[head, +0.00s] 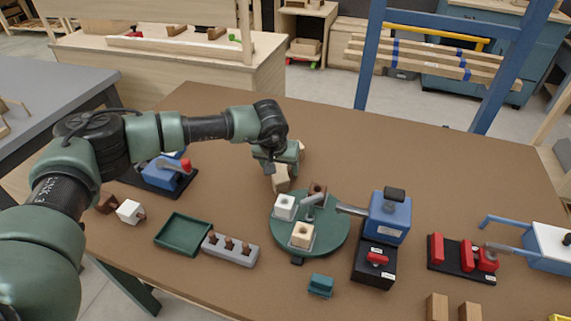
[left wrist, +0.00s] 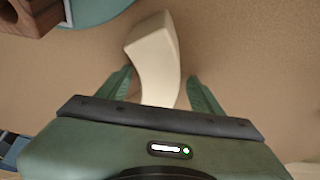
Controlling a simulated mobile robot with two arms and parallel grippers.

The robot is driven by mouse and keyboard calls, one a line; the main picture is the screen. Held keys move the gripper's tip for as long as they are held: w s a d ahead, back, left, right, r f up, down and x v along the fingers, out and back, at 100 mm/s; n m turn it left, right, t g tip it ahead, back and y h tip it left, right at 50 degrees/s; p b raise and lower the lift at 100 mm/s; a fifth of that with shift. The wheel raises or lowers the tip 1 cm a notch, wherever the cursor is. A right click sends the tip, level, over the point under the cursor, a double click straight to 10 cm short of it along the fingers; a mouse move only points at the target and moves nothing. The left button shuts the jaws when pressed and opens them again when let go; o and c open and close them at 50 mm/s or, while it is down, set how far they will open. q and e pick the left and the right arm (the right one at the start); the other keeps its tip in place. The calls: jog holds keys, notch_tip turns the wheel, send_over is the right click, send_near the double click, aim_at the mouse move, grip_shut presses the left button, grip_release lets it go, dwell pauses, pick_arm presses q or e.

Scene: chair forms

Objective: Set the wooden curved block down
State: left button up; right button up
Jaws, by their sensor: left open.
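The wooden curved block (left wrist: 153,52) is pale cream and lies between the spread green fingers of my left gripper (left wrist: 160,76) in the left wrist view, with gaps beside it. In the head view the block (head: 281,181) shows partly below my left gripper (head: 283,164), just behind the round green turntable (head: 338,238). It appears to rest on the brown tabletop, apart from the turntable; its upper part is hidden by the gripper. My left gripper is open. My right gripper is not in view.
The turntable bears a white block (head: 285,206), a light wooden block (head: 302,235) and a dark brown block. A blue clamp unit (head: 389,217) stands right of it. A green tray (head: 183,234) and a grey holder (head: 230,250) lie in front left. The table's back right is clear.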

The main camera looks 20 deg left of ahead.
pick_arm(q)
grip_shut()
jog(key=shift+r, duration=0.15)
